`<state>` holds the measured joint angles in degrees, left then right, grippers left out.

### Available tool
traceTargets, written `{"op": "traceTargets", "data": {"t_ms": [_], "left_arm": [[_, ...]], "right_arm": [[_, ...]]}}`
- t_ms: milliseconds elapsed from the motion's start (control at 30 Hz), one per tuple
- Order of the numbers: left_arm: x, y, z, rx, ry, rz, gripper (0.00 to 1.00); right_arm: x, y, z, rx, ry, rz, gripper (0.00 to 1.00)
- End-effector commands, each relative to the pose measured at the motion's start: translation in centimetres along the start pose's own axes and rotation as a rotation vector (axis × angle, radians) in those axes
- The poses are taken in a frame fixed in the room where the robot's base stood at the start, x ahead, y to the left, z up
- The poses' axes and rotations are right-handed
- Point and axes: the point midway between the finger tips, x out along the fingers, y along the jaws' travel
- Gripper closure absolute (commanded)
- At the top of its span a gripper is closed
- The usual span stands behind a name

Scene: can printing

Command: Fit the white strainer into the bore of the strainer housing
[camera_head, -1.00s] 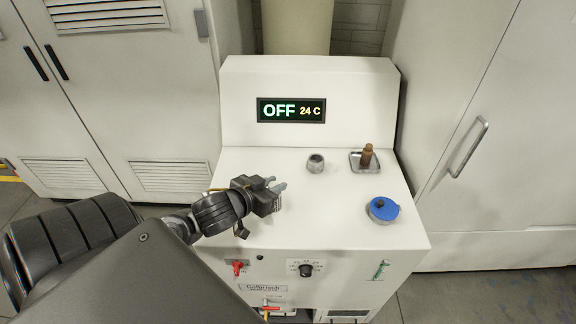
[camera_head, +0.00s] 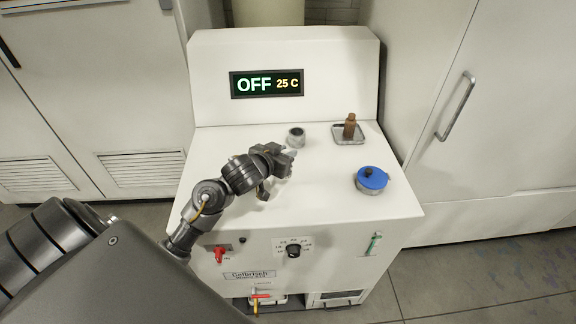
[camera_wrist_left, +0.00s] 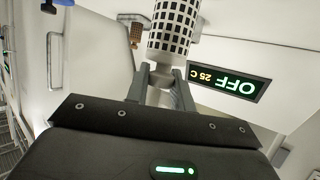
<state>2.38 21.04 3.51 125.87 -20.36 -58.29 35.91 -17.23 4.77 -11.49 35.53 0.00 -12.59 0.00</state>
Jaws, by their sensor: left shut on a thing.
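In the left wrist view this gripper (camera_wrist_left: 163,82) is shut on the narrow end of the white strainer (camera_wrist_left: 173,28), a white cylinder with rows of black square holes. The strainer's far end runs out of the top of that view. My right gripper is not in view.
A brown strainer stands in a small metal tray (camera_head: 338,140) behind right of the gripper. The display (camera_head: 266,84) reads OFF, 25 C. The top's front middle is clear.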

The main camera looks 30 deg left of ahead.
Motion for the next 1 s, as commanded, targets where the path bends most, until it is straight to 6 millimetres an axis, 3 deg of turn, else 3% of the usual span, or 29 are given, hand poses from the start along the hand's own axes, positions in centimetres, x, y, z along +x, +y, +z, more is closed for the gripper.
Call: {"op": "traceTargets", "data": {"t_ms": [167,400,833,867,1000], "left_arm": [[0.6,0.1,0.4,-0.002,-0.001,0.001,1.00],[2.1,0.2,3.1,-0.001,-0.003,0.000,1.00],[2.4,0.1,3.7,0.001,0.000,-0.001,1.00],[2.4,0.1,3.8,0.002,-0.001,-0.001,0.75],[2.4,0.1,3.7,0.001,-0.001,-0.001,0.57]], "right_arm": [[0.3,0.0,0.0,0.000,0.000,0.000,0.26],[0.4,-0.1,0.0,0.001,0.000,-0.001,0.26],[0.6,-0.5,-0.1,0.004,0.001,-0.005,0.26],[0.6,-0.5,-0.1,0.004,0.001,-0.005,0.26],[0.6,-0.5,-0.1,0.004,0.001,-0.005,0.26]]}}
